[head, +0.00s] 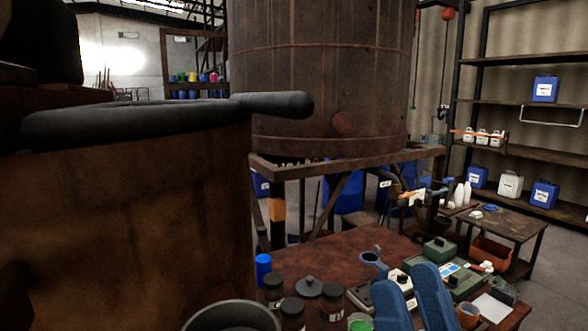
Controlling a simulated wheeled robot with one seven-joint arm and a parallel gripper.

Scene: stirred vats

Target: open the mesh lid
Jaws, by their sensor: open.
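A large rusty brown vat (130,205) fills the left side of the head view. A thick dark grey rim (130,121) runs along its top, seen almost edge-on. A rounded dark bar (277,105), like a handle, sticks out to the right from this rim. I take the rim and bar for the mesh lid; it lies level on the vat, and no mesh surface shows. My gripper (407,276) shows as two blue fingers rising from the bottom edge, right of and below the bar. It is open, with nothing seen between the fingers, well apart from the lid.
A reddish-brown table (345,246) below holds dark jars (292,312), a blue cup (263,268), a grey pot (232,316) and green instruments (438,249). A big rusty tank (320,75) stands behind on a frame. Shelves (520,103) with canisters stand at right. A dark bulk hangs above the lid at upper left.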

